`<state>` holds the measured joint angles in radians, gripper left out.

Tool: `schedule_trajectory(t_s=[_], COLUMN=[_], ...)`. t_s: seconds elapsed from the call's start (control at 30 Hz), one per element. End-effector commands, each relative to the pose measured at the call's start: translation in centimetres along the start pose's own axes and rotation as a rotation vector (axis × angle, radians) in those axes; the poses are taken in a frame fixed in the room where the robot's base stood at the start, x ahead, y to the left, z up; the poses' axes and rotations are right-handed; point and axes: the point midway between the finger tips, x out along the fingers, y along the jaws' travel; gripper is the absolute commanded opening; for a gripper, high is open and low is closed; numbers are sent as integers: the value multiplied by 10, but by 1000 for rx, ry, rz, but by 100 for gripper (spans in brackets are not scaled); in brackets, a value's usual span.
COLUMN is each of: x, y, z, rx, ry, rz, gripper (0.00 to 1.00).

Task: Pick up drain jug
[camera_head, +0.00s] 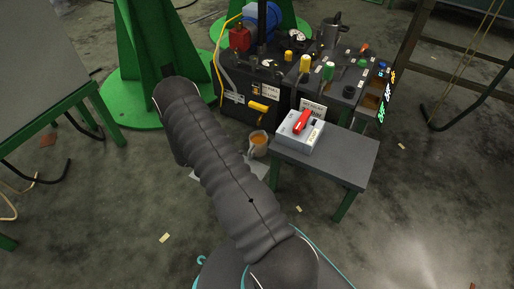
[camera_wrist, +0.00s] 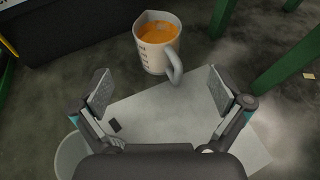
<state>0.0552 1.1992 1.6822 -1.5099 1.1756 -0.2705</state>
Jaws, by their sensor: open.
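The drain jug (camera_wrist: 155,50) is a white jug with printed marks on its side and orange liquid inside. It stands upright in the wrist view, with its handle toward the lower right. My gripper (camera_wrist: 158,88) is open and empty, with the jug ahead of its fingertips and apart from them. In the head view the jug (camera_head: 257,147) is small, beside the left edge of the grey bench. My arm hides my gripper there.
A pale flat sheet (camera_wrist: 180,112) lies under my gripper. A round white rim (camera_wrist: 68,155) shows at lower left. The grey bench (camera_head: 345,160) with green legs holds a box with a red handle (camera_head: 303,121). The black machine (camera_head: 270,85) stands behind the jug.

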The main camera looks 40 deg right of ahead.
Motion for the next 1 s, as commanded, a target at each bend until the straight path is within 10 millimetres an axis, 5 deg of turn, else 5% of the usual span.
schedule_trajectory(t_s=[0.5, 1.0], x=[76, 115], y=[0, 4], z=[-6, -8], rx=[-14, -12], ry=[-4, -3], rz=[4, 4], gripper=[100, 100])
